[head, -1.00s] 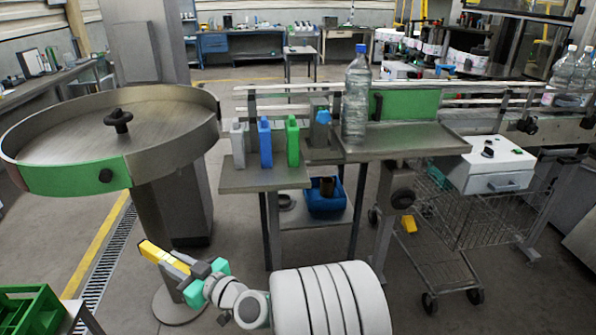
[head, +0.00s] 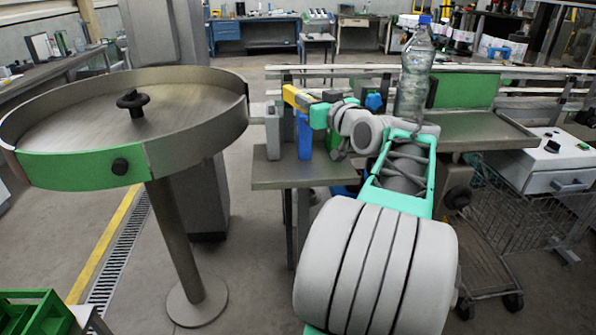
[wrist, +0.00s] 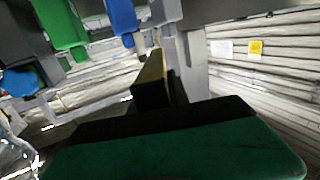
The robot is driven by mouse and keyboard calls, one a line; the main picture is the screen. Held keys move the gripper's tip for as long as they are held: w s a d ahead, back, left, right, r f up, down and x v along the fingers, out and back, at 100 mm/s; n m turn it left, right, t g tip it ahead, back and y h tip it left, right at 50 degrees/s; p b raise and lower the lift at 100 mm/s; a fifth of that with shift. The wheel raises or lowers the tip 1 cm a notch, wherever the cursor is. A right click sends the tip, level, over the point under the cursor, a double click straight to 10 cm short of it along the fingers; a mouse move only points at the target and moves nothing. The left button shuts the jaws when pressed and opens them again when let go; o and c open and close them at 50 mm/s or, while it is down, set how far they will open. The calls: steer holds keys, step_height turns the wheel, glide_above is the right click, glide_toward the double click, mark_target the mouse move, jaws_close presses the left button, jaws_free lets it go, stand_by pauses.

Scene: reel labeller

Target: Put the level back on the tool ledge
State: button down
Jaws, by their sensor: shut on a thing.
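The level (head: 296,98) is a yellow bar with a dark section, held in my gripper (head: 312,108). In the head view it stands over the tops of the grey jug (head: 274,132) and blue jug (head: 304,136), on the metal ledge (head: 300,178). I cannot tell whether the level touches a jug. The wrist view shows its yellow and dark end (wrist: 150,82) beyond the dark jaw and green pad. My arm hides part of the ledge and most of the green jug, which shows in the wrist view (wrist: 62,25). Which surface is the tool ledge is not marked.
A clear bottle (head: 413,82) stands just right of my arm, by the conveyor's green panel (head: 465,92). A round metal turntable (head: 190,130) is on the left. A wire cart (head: 520,215) and white box (head: 548,165) are on the right.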

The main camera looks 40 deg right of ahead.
step_height(320, 180, down, 18)
steer(key=shift+s+d+r+p, duration=0.15)
steer(key=shift+r+p, duration=0.1)
steer(key=shift+p, duration=0.1)
steer(key=shift+f, duration=0.15)
steer(key=c, duration=1.3)
jaws_free()
steer(key=shift+o, duration=0.2)
steer(key=b+v, duration=0.2)
steer(key=v, duration=1)
